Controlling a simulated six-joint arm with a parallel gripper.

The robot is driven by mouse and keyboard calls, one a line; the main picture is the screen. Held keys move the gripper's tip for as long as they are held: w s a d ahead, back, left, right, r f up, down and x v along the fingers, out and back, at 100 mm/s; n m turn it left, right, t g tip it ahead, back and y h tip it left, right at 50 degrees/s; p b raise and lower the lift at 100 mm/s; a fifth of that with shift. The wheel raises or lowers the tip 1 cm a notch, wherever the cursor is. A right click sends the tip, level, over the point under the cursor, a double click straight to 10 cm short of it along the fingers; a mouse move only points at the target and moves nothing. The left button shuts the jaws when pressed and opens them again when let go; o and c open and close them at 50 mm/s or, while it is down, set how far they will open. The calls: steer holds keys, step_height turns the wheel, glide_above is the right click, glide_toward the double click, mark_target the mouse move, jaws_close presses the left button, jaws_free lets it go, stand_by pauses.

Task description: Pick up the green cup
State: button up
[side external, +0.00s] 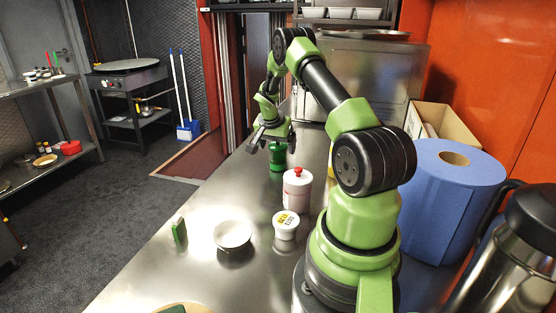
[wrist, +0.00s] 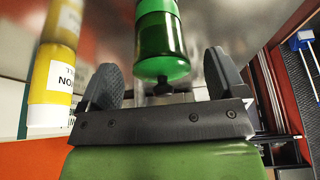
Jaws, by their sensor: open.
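A green cylindrical container (side external: 277,160), the only thing that looks like the green cup, stands upright on the steel counter in the side external view. In the wrist view the green container (wrist: 164,48) is large and glossy, with a dark knob on its end nearest my gripper. My gripper (side external: 273,139) is just above it in the side view, its top partly hidden. In the wrist view the two fingers of my gripper (wrist: 162,80) are spread wide and empty. The container's end lies between their directions, and I see no contact.
A yellow bottle (wrist: 52,85) stands close to the container. On the counter (side external: 200,270) are a white bottle with a red cap (side external: 297,190), a white labelled tub (side external: 286,226), a white bowl (side external: 232,236) and a small green block (side external: 179,230). A blue roll (side external: 445,205) stands at right.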

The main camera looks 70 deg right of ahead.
steer(key=shift+x, duration=1.15)
steer(key=c, duration=1.1)
steer(key=shift+r, duration=0.15)
